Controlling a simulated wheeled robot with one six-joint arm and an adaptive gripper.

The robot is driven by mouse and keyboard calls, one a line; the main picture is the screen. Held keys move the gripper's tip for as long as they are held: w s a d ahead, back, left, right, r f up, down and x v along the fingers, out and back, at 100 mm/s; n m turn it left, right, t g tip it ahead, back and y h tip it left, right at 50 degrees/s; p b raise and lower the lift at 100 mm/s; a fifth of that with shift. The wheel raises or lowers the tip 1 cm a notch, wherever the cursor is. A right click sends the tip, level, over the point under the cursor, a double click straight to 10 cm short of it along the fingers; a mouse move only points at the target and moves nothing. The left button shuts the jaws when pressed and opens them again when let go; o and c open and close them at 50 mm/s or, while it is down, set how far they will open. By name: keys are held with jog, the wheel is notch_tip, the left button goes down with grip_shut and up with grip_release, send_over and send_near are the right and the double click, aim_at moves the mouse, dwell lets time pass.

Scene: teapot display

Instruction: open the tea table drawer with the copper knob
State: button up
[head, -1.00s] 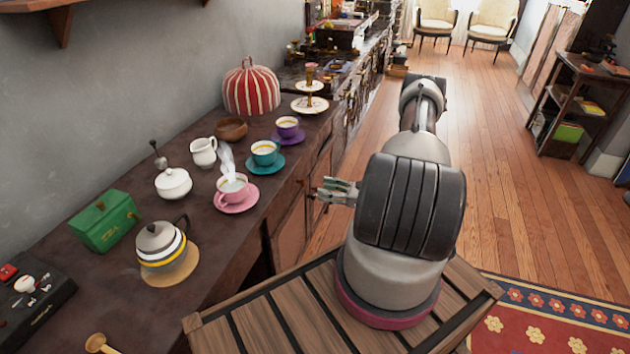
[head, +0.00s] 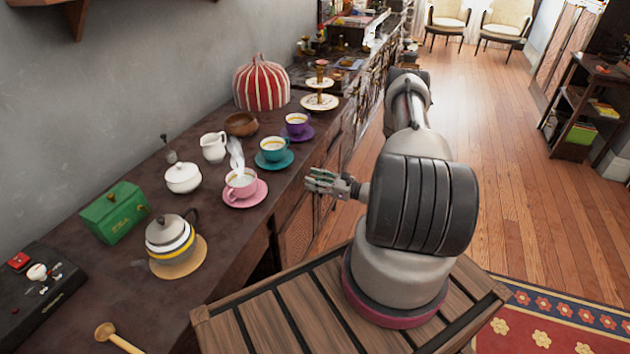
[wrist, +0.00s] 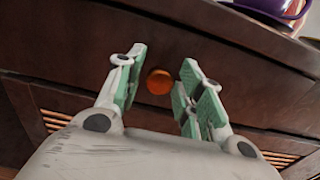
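The copper knob (wrist: 159,82) shows in the wrist view on the dark wooden front of the tea table drawer (wrist: 75,52). My gripper (wrist: 158,78) is open, with its green-padded fingers on either side of the knob in the picture and a gap on both sides. I cannot tell how far the fingertips reach past it. The drawer looks shut. In the head view my gripper (head: 313,180) is at the front edge of the tea table (head: 225,250), near the pink cup; the knob is hidden there.
Near the table's front edge stand a pink cup (head: 241,184), a teal cup (head: 273,150) and a purple cup (head: 296,124) on saucers. A striped teapot (head: 168,243) stands nearer. The floor (head: 480,150) to the right is clear.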

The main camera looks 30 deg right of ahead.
grip_shut()
jog(key=shift+s+d, duration=0.1)
jog(key=v, duration=2.8)
jog(key=shift+o, duration=2.3)
grip_release()
jog(key=v, duration=1.2)
